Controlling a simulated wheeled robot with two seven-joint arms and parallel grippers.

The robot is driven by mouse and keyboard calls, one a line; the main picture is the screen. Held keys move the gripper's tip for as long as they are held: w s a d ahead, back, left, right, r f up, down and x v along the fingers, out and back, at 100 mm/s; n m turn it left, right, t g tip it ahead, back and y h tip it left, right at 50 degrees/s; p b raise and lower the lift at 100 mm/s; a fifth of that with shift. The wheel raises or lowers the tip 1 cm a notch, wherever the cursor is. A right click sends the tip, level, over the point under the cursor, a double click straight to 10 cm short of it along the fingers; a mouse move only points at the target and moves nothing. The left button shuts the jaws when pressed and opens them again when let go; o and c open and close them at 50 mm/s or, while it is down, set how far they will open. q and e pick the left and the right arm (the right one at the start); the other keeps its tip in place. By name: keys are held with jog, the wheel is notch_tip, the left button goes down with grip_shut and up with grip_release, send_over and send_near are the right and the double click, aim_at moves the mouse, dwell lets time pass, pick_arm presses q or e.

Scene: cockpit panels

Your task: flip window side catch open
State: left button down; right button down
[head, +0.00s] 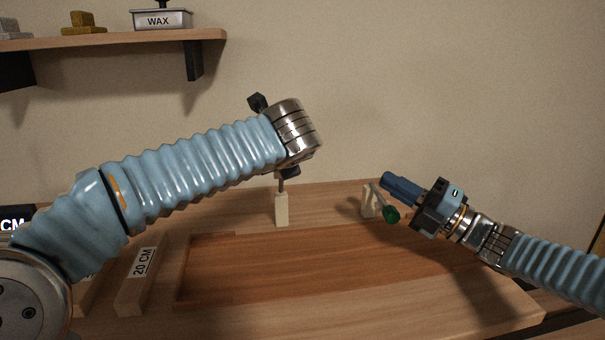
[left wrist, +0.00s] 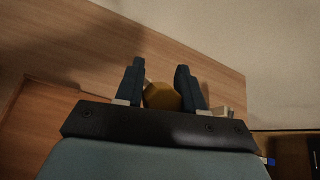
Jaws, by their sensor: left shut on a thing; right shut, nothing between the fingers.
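No window or side catch can be made out in either view. In the left wrist view my left gripper (left wrist: 160,68) has its two dark blue fingers on either side of a rounded ochre-yellow piece (left wrist: 162,96), and it is shut on it. In the head view my left wrist hides these fingers. My right gripper (head: 388,180) is shut and empty, its blue fingers pointing up and left. It is above and beside a green-ended tool (head: 391,214) with a thin shaft. I cannot tell whether they touch.
A wooden bench holds a shallow recessed tray (head: 330,268). A pale upright peg (head: 281,210) and a pale block (head: 369,201) stand behind it. A block marked 20 CM (head: 137,277) lies at left. A wall shelf (head: 120,38) carries a WAX tin (head: 160,19).

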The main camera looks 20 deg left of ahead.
pick_arm(q)
jog(key=shift+f, duration=0.15)
pick_arm(e)
jog(key=s+a+f+n+g+h, duration=0.1)
jog(key=s+a+f+n+g, duration=0.25)
jog(key=s+n+g, duration=0.3)
jog(key=w+a+r, duration=0.1)
jog(key=a+r, duration=0.1)
jog(key=a, duration=0.4)
jog(key=a+r, duration=0.2)
jog(key=a, duration=0.4)
jog(key=shift+w+a+r, duration=0.4)
jog(key=shift+t, duration=0.25)
